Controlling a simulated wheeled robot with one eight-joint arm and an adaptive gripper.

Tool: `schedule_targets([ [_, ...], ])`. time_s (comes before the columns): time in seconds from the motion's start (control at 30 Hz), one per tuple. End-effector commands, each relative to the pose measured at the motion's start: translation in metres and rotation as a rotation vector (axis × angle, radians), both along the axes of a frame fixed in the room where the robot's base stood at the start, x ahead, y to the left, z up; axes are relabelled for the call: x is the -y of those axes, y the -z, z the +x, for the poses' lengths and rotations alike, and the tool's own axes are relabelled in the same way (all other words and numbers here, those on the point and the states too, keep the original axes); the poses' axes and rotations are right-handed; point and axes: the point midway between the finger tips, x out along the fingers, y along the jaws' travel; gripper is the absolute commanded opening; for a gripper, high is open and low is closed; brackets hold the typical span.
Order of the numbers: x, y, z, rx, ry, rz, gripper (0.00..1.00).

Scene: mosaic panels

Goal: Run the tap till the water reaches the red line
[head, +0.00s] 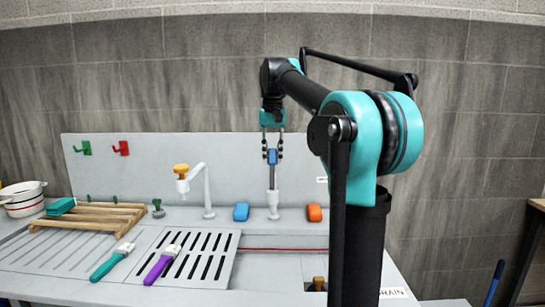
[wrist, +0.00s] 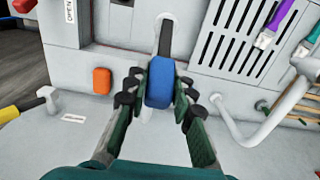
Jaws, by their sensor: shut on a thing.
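My gripper (head: 272,145) is shut on the blue handle (head: 272,157), which stands above a white post (head: 273,202) at the back of the counter. The handle also shows between my fingers in the wrist view (wrist: 160,82). A thin red line (head: 285,249) runs along the basin right of the slotted drainboard. I cannot make out the water or its level.
A blue block (head: 241,212) and an orange block (head: 314,213) flank the post. A wooden rack (head: 95,215) and bowls (head: 22,198) stand left. My arm hides the counter's right part.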

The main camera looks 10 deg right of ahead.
Motion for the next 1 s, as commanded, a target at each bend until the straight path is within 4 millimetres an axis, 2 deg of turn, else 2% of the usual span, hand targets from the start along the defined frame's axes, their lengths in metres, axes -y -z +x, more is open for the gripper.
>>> schedule_targets([
  [0.43,-0.001,-0.001,-0.003,0.023,0.000,-0.004,0.00],
  [1.0,-0.006,-0.010,-0.032,0.333,-0.001,-0.067,0.00],
])
